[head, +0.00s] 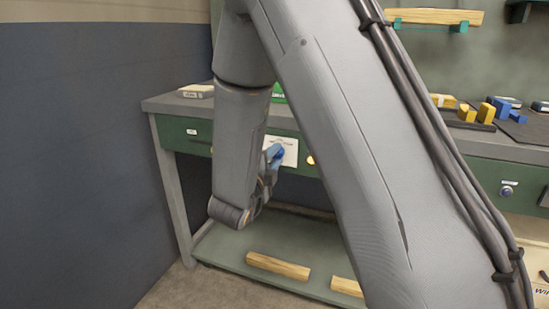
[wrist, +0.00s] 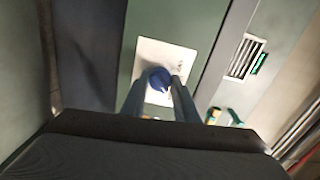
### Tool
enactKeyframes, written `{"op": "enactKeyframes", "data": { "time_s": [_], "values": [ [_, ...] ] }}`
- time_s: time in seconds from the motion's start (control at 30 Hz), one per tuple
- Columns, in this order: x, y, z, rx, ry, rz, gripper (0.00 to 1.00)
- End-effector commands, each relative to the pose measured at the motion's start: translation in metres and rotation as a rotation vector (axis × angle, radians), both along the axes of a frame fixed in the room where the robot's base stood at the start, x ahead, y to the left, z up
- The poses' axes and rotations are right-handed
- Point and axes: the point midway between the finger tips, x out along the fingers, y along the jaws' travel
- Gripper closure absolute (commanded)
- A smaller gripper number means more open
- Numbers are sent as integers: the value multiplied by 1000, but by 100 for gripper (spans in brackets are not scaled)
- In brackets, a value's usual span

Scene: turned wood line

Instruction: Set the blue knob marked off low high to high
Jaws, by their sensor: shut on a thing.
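The blue knob (wrist: 158,79) sits on a pale plate (wrist: 150,58) on the front of the green bench. In the wrist view my gripper (wrist: 161,88) has its two fingers on either side of the knob, shut on it. In the head view the blue knob (head: 274,152) and the pale plate (head: 289,150) show in part beside my gripper (head: 270,163). My arm covers much of that area. The marks on the plate are too small to read, and I cannot tell which setting the knob points to.
The green bench (head: 180,128) has a lower shelf (head: 228,250) with wood pieces (head: 278,265) on it. Another knob (head: 507,190) is on the bench front at the right. Yellow and blue blocks (head: 467,113) lie on the bench top. A dark wall (head: 70,170) stands at the left.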

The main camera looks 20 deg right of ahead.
Motion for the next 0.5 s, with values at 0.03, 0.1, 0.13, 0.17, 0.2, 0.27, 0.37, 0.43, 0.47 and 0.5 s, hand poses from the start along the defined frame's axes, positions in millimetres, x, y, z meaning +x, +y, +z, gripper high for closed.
{"op": "enactKeyframes", "data": {
  "time_s": [0.03, 0.1, 0.13, 0.17, 0.2, 0.27, 0.37, 0.43, 0.47, 0.5],
  "values": [
    [0, 0, 0, 1, -1, -1, 95],
    [0, 0, 0, 1, -1, -1, 95],
    [0, 0, 0, 1, -1, -1, 95],
    [0, 0, 0, 1, -1, -1, 71],
    [0, 0, 0, 1, -1, -1, 64],
    [0, 0, 0, 0, 0, -1, 54],
    [0, 0, 0, 0, 0, 0, 54],
    [0, 0, 0, 0, 0, 0, 54],
    [0, 0, 0, -1, 1, 0, 54],
    [0, 0, 0, -1, 1, 0, 54]
  ]
}}
